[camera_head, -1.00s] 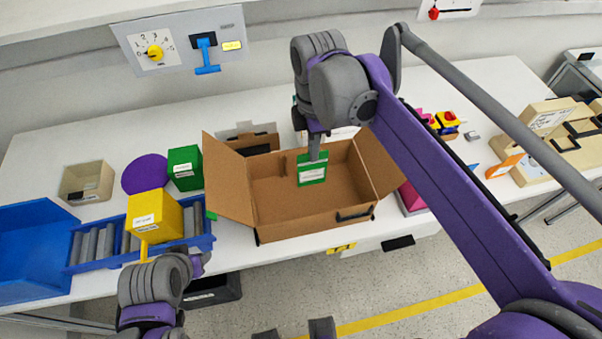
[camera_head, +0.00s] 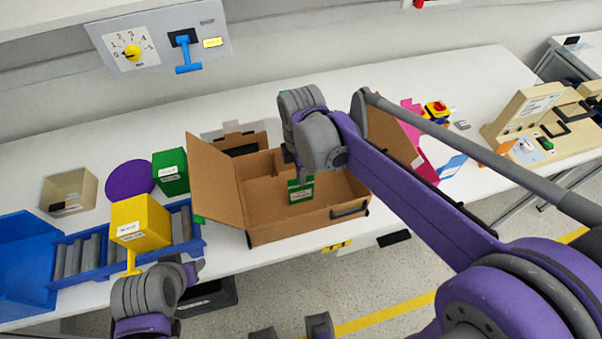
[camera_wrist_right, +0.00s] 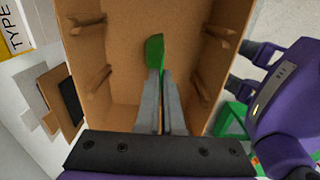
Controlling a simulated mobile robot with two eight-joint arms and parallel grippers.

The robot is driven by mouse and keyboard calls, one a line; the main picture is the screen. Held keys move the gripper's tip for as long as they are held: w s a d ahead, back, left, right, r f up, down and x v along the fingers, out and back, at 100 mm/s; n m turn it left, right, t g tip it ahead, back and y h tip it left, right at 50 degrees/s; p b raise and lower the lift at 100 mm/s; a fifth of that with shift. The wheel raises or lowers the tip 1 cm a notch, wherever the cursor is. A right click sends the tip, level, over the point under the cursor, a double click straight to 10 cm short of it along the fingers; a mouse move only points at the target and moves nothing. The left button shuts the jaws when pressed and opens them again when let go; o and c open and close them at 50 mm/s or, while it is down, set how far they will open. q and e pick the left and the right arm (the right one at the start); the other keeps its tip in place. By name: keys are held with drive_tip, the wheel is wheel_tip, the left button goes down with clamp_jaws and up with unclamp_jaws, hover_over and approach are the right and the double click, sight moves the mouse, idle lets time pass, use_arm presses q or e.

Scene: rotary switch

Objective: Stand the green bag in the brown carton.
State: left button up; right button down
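The brown carton (camera_head: 262,238) stands open on the white table with its side flaps spread. The small green bag (camera_head: 301,191) with a white label hangs upright within the carton's opening, below my right gripper (camera_head: 298,172). In the right wrist view, my right gripper's fingers (camera_wrist_right: 161,95) are close together on the bag (camera_wrist_right: 155,50), over the carton's inside (camera_wrist_right: 115,60). I cannot tell whether the bag touches the carton's floor. My left arm is low at the front left by the yellow box; its left gripper (camera_head: 190,268) is mostly hidden, so its fingers cannot be made out.
A yellow box (camera_head: 140,222), blue roller tray (camera_head: 120,258), green box (camera_head: 170,172), purple disc (camera_head: 130,180) and beige bin (camera_head: 67,190) are left of the carton. A wall panel (camera_head: 160,40) has a dial and blue handle. Pink and beige items stand right.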

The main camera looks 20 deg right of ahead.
drive_tip(key=shift+f, duration=0.1)
drive_tip(key=c, duration=1.5)
unclamp_jaws()
drive_tip(key=o, duration=0.4)
drive_tip(key=shift+o, duration=0.2)
drive_tip(key=shift+r, duration=0.25)
wheel_tip(320, 180, up, 11)
drive_tip(key=s+d+f+m+t, duration=0.2)
drive_tip(key=s+f+m, duration=0.4)
drive_tip(key=m, duration=0.3)
drive_tip(key=s+d+f+m+t+p, duration=0.1)
drive_tip(key=s+d+f+m+t, duration=0.2)
drive_tip(key=s+f+m, duration=0.4)
drive_tip(key=shift+s+d+f+m, duration=0.15)
drive_tip(key=shift+s+d+m, duration=0.55)
drive_tip(key=shift+m, duration=0.5)
